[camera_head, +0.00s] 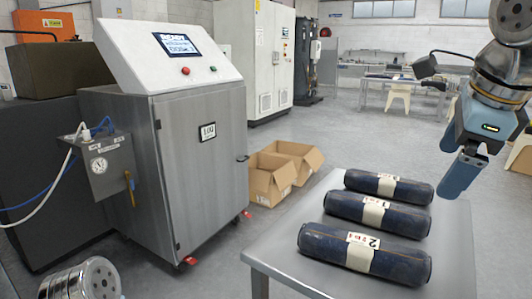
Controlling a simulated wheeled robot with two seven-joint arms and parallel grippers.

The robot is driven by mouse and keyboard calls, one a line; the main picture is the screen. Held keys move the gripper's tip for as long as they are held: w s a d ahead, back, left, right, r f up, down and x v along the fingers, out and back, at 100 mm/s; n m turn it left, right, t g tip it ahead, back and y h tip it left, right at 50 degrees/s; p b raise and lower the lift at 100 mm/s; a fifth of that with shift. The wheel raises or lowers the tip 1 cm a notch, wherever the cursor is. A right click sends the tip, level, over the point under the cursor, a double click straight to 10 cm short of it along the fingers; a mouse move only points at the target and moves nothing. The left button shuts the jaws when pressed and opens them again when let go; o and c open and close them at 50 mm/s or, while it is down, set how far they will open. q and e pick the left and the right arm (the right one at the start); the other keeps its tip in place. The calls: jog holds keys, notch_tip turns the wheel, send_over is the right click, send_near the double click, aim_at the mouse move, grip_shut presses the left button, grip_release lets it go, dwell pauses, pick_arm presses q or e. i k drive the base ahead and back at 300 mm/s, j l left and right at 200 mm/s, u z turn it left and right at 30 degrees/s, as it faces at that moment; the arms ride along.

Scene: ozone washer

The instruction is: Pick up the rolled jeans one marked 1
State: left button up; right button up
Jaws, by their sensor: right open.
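Three dark blue rolled jeans with cream paper bands lie side by side on a grey metal table (290,262). The middle roll (340,205) has a band whose small, turned print seems to read 1. The front roll (320,241) has a band that seems to read 2. The back roll (415,193) has a band whose mark looks like 3, but I cannot be sure. My right gripper (461,166) is open and empty, above and to the right of the rolls, pointing down. It touches none of them. My left gripper is out of view; only part of my left arm shows at bottom left.
A grey steel washer cabinet (205,150) with a sloped screen panel stands left of the table. Open cardboard boxes (272,180) sit on the floor between them. A white cabinet (262,60) and workbenches (385,88) stand farther back.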

aim_at(405, 221)
jog(key=k, duration=1.2)
